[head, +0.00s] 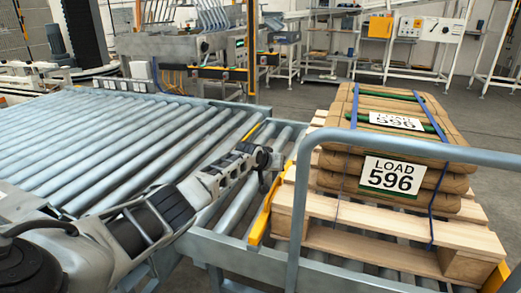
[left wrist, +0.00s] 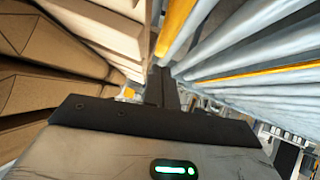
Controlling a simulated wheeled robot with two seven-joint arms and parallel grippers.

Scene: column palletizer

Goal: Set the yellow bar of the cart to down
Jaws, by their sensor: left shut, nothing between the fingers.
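The yellow bar (head: 262,218) lies along the cart's left side, between the loaded pallet and the conveyor. It also shows near the top of the left wrist view (left wrist: 176,26). The grey-blue cart (head: 298,225) has a tall tubular handle rail in front. My left gripper (head: 266,178) is shut and empty, beside the far part of the bar. In the left wrist view the closed fingers (left wrist: 160,86) point toward the bar's side; I cannot tell if they touch it. My right gripper is not in view.
A wooden pallet (head: 400,226) on the cart carries stacked brown sacks (head: 345,168) with blue straps and "LOAD 596" labels. A wide roller conveyor (head: 100,140) fills the left. Another yellow strip (left wrist: 265,73) shows among the rollers. Benches and machines stand behind.

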